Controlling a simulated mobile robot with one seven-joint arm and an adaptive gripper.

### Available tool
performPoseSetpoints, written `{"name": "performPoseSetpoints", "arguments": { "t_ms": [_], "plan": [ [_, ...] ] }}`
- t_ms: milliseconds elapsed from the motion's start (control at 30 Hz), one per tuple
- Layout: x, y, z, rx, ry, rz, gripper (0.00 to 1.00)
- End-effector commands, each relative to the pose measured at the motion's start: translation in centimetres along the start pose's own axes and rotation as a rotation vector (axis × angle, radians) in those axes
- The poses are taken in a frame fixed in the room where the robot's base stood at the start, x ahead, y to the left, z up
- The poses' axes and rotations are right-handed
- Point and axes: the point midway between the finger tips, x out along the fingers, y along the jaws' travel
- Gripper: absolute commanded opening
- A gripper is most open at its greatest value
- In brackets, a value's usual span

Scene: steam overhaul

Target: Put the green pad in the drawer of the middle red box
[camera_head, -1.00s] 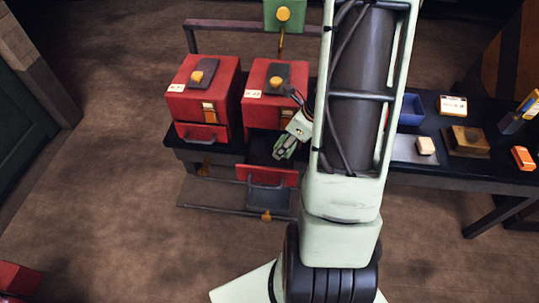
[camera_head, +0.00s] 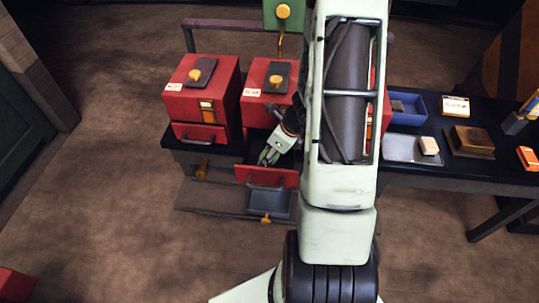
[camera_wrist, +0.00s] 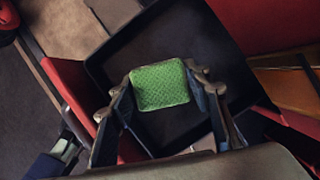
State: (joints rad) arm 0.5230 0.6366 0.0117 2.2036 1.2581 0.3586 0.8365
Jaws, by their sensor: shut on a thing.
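The green pad (camera_wrist: 160,86) is held between the two fingers of my gripper (camera_wrist: 161,92) in the wrist view. The middle red box (camera_head: 266,82) stands on the dark bench, partly hidden by my arm. Its drawer is pulled out, with a red front (camera_head: 270,177) and a dark inside (camera_wrist: 150,48). In the head view my gripper (camera_head: 266,159) is over the open drawer, near its front. The pad is above the drawer's dark floor; I cannot tell whether it touches it. The pad is not clear in the head view.
The left red box (camera_head: 203,100) has its drawer shut. A third red box is mostly hidden behind my arm. To the right on the bench are a blue bin (camera_head: 410,107), a grey tray (camera_head: 402,150) with a pale block (camera_head: 429,146), and a brown box (camera_head: 470,141).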

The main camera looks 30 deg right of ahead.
Motion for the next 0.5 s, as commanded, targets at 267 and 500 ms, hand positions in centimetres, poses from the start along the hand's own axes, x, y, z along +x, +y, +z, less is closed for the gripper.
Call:
{"name": "performPoseSetpoints", "arguments": {
  "t_ms": [267,500],
  "plan": [
    [0.3,0.02,-0.15,0.0,0.0,0.0,0.55],
    [0.29,0.02,-0.15,0.001,0.0,0.0,0.62]
  ]
}}
